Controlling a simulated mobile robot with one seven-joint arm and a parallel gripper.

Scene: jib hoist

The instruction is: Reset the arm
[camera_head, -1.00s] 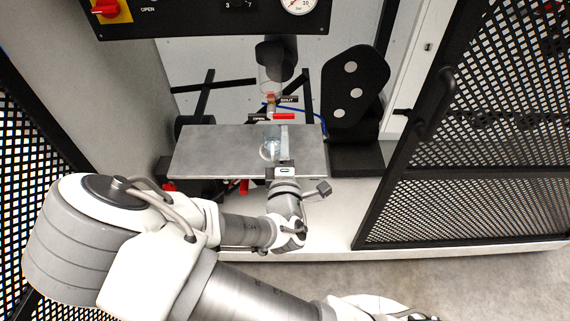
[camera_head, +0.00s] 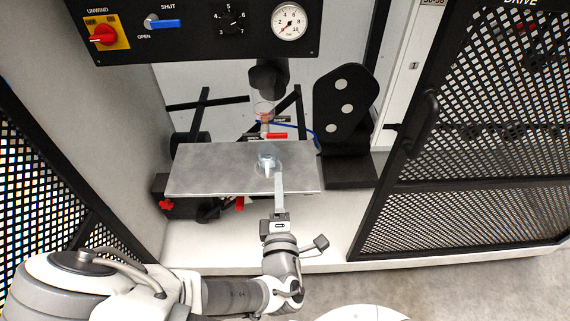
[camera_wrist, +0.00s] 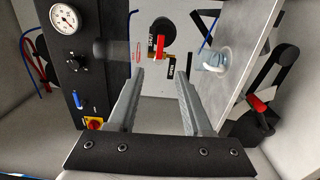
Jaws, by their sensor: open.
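My gripper (camera_head: 279,178) is open and empty at the front edge of a grey metal plate (camera_head: 215,168). In the wrist view its two fingers (camera_wrist: 160,76) stand apart with nothing between them. A small clear, bluish fitting (camera_head: 267,160) stands on the plate just beyond the fingertips. It also shows in the wrist view (camera_wrist: 213,62), to the right of the fingers, apart from them. My arm comes in from the lower left with its wrist in front of the plate.
A black control panel (camera_head: 200,50) with a gauge, a blue lever (camera_head: 165,23) and a red knob (camera_head: 103,34) hangs above. A red valve handle (camera_head: 277,135) is behind the plate. Mesh door (camera_head: 470,130) stands right. A black dotted bracket (camera_head: 340,105) stands right of the plate.

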